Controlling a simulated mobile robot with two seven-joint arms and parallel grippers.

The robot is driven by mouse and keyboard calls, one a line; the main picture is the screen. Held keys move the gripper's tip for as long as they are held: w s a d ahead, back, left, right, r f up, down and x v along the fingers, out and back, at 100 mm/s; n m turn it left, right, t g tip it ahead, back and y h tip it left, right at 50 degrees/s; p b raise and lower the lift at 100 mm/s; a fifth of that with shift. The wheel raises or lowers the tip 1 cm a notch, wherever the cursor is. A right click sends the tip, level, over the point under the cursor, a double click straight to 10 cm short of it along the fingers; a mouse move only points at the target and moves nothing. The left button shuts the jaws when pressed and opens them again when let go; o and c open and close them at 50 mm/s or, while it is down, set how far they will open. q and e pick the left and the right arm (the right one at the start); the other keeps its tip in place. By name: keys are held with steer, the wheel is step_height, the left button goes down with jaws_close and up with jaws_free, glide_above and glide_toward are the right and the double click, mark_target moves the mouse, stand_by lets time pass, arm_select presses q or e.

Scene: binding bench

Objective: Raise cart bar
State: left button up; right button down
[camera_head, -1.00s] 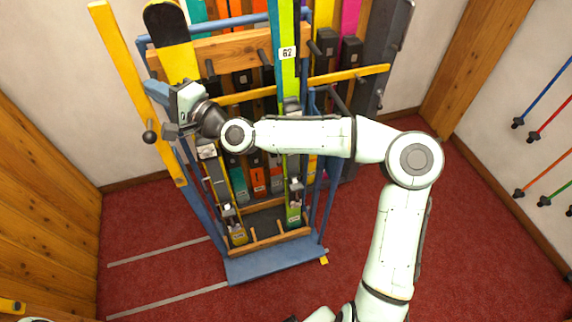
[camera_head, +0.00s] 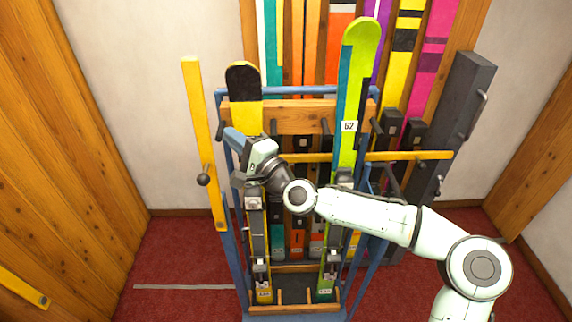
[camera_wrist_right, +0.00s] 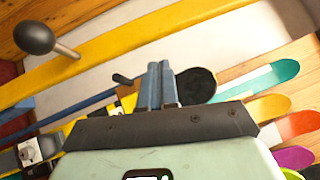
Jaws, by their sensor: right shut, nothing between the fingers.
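The blue ski cart (camera_head: 300,91) holds upright skis. One long yellow bar (camera_head: 197,110) stands nearly upright at its left side, with a black ball knob (camera_head: 203,180); this bar also crosses the top of the right wrist view (camera_wrist_right: 140,40), with the knob (camera_wrist_right: 34,38) at upper left. Another yellow bar (camera_head: 405,156) lies level across the skis, partly hidden behind my right arm and a green ski. My right gripper (camera_head: 231,134) is shut and empty, between the upright bar and the black-and-yellow ski, apart from the knob. Its fingers (camera_wrist_right: 160,85) show below the bar. My left gripper is out of view.
A black-tipped yellow ski (camera_head: 244,80) and a green ski numbered 62 (camera_head: 358,70) stand in the cart. Several coloured skis and a dark grey post (camera_head: 465,110) are behind. Red carpet (camera_head: 180,250) is open at the left.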

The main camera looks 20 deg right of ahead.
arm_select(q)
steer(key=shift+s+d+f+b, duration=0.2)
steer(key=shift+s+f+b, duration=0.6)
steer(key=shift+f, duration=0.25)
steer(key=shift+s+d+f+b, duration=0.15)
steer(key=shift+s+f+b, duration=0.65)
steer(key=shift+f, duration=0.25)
arm_select(e)
steer(key=d+r+v, duration=0.1)
steer(key=r+v, duration=0.1)
steer(key=v, duration=0.8)
steer(key=shift+s+f, duration=0.2)
steer(key=shift+f, duration=0.2)
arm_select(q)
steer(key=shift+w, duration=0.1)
